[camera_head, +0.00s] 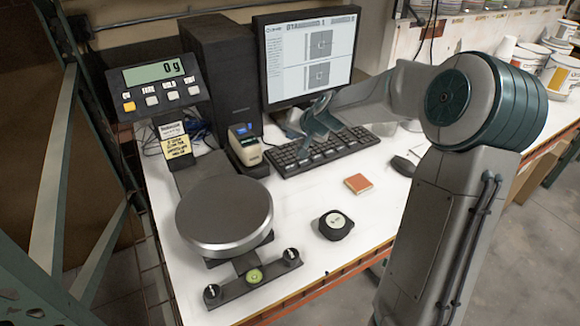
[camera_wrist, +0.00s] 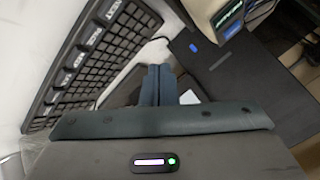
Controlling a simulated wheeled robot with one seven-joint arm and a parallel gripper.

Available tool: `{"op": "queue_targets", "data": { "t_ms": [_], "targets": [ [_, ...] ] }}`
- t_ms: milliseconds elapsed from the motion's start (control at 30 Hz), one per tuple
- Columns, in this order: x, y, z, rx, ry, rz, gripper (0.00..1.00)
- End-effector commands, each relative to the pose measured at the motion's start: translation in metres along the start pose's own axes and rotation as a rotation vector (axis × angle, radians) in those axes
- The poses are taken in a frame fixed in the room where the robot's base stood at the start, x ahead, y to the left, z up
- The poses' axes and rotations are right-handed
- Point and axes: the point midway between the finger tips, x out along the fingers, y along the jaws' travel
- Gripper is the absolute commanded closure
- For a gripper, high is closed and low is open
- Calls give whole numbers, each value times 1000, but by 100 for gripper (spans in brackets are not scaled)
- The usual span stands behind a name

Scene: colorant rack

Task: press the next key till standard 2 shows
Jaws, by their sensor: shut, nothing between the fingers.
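A black keyboard (camera_head: 291,161) lies on the white table in front of the monitor. In the wrist view the keyboard (camera_wrist: 85,75) is at left, with larger white lettering on keys along one edge. The top key there seems to read NEXT (camera_wrist: 116,6). My gripper (camera_wrist: 160,70) is shut and empty, its fingertips beside the keyboard in that picture; contact cannot be told. In the head view my gripper (camera_head: 313,124) is over the keyboard's back, between it and the monitor. The lit monitor (camera_head: 312,50) shows text and two square diagrams, too small to read for a standard number.
A handheld device in a dock (camera_head: 246,147) stands left of the keyboard. A scale with a round plate (camera_head: 224,215) reads 0 g on its display (camera_head: 153,73).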

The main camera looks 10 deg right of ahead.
Motion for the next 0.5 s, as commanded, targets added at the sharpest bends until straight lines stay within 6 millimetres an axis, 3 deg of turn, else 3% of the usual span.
{"op": "queue_targets", "data": {
  "t_ms": [500],
  "targets": [
    [45, 30, 34, -4, -5, -3, 100]
  ]
}}
